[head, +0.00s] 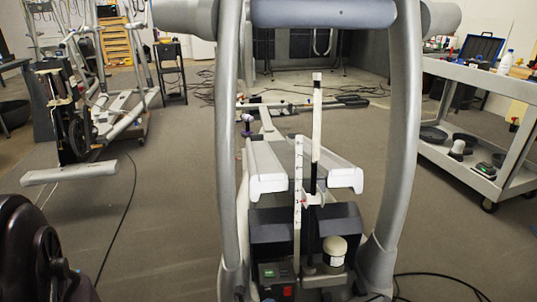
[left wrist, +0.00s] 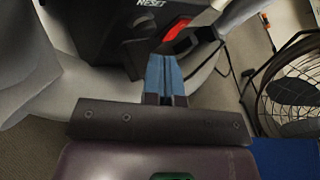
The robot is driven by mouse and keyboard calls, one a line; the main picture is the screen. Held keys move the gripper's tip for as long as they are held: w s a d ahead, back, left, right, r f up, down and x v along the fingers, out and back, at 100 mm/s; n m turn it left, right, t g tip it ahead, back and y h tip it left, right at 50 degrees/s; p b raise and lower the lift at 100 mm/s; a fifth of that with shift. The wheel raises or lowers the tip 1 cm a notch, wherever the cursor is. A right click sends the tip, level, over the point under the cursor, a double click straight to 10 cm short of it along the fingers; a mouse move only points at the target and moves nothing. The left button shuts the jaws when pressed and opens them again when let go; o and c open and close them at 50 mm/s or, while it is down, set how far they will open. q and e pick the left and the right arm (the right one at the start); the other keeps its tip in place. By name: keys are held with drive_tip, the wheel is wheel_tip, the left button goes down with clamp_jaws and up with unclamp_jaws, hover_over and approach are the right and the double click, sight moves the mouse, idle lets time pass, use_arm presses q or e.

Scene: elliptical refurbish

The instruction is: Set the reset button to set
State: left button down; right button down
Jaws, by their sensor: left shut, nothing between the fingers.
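The black control housing of the elliptical (head: 268,273) is low in the head view, with a green and a red patch on it. The left wrist view shows a black housing close up, with white lettering RESET (left wrist: 149,3) at the top edge. A dark round shape below the lettering may be the reset button (left wrist: 146,24). A red switch (left wrist: 179,28) is to its right. My left gripper (left wrist: 163,58) has its blue fingers together and empty, with the tips just below the red switch; I cannot tell whether they touch. My right gripper is not in view.
The elliptical's tall grey arms (head: 405,130) stand on both sides of the housing. A grey cart (head: 490,95) is at the right and another exercise machine (head: 75,130) at the left. Cables lie on the floor. A wire fan cage (left wrist: 290,88) is right of my left gripper.

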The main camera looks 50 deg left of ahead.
use_arm(q)
drive_tip(key=shift+w+a, duration=0.1)
drive_tip(key=shift+a, duration=0.05)
drive_tip(key=shift+w+a, duration=0.15)
drive_tip(key=shift+a, duration=0.1)
drive_tip(key=shift+w+a, duration=0.25)
drive_tip(key=shift+a, duration=0.1)
idle(1.0)
drive_tip(key=shift+s+d, duration=0.1)
idle(0.3)
drive_tip(key=shift+s+d, duration=0.4)
drive_tip(key=shift+d, duration=0.25)
drive_tip(key=shift+d, duration=0.1)
drive_tip(key=shift+s+d+p, duration=0.25)
drive_tip(key=shift+s+d, duration=0.45)
drive_tip(key=shift+d, duration=0.35)
drive_tip(key=shift+s+d+p, duration=0.2)
drive_tip(key=shift+s+d, duration=0.45)
drive_tip(key=shift+d, duration=0.35)
